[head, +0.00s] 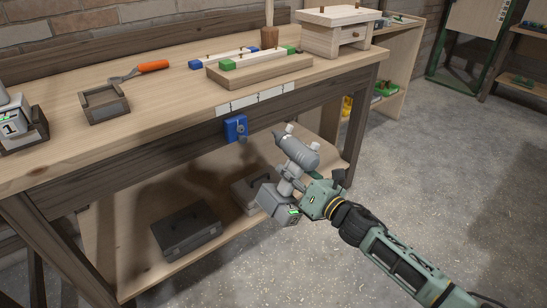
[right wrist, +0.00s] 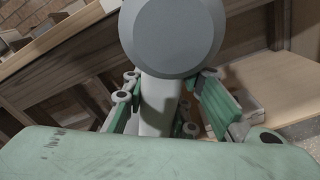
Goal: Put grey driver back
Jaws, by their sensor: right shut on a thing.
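The grey driver (head: 298,153) is in my right gripper (head: 294,184), in front of the workbench and below the level of its top. The fingers are closed around its handle, and its grey battery base (head: 276,203) hangs below. In the right wrist view the driver's round grey end (right wrist: 173,38) hides much of the scene, with its pale handle (right wrist: 156,108) between the green fingers. On the bench top (head: 150,125) a small open wooden holder (head: 104,104) looks empty. My left gripper is not in view.
At the left edge a light grey device marked 1 (head: 12,120) sits in a dark wooden holder. Grey cases (head: 178,233) lie on the lower shelf.

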